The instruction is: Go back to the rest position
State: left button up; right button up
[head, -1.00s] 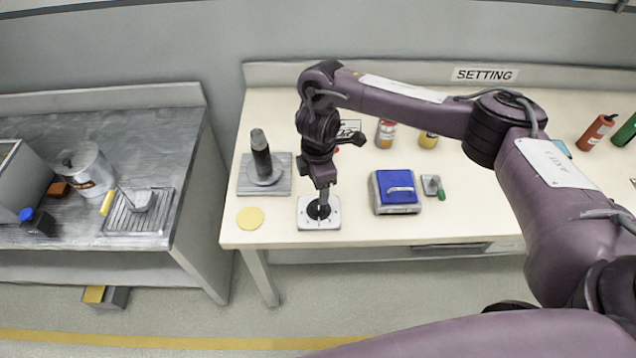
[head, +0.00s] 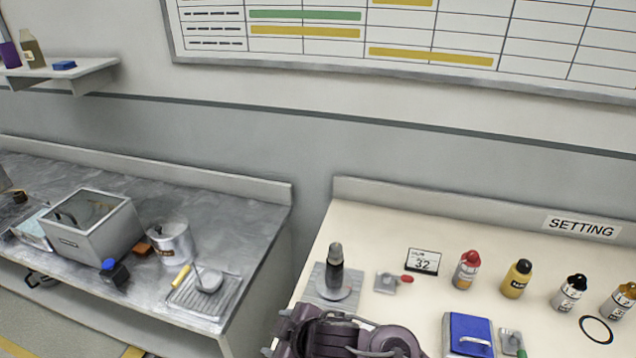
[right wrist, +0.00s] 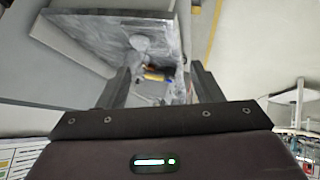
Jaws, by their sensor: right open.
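My right gripper (right wrist: 160,78) shows in the right wrist view with its two dark fingers apart and nothing between them. Beyond the fingers lie a grey worktop and pale floor, with a small yellow and dark item farther off. In the head view only a part of my purple arm shows at the bottom edge, in front of the cream table; its fingers cannot be made out there. My left gripper is not in view.
The cream table (head: 385,222) holds a dark peg on a grey plate (head: 330,287), several bottles, a card reading 32 (head: 423,262) and a blue-topped box (head: 468,335). The grey bench (head: 70,170) at left holds a grey bin (head: 92,240) and a pot (head: 170,243). A gap separates them.

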jog(key=s+d+m+g+h, duration=0.15)
jog(key=s+d+m, duration=0.25)
jog(key=d, duration=0.5)
jog(key=s+d+f+m+h, duration=0.1)
jog(key=s+d+m+h, duration=0.25)
jog(key=d, duration=0.55)
jog(key=s+d+m+g+h, duration=0.1)
jog(key=s+d+m, duration=0.4)
jog(key=d, duration=0.3)
notch_tip(320, 180, down, 32)
jog(key=s+g+b, duration=0.1)
jog(key=s+g, duration=0.1)
jog(key=s, duration=0.1)
jog(key=s+d+f, duration=0.2)
jog(key=s+f, duration=0.7)
jog(key=s+d+f, duration=0.2)
jog(key=s+f, duration=0.7)
jog(key=s, duration=0.1)
jog(key=shift+f+g+h+b, duration=0.25)
jog(key=shift+g+h+b, duration=0.05)
jog(key=shift+g+b, duration=0.1)
jog(key=shift+d, duration=0.15)
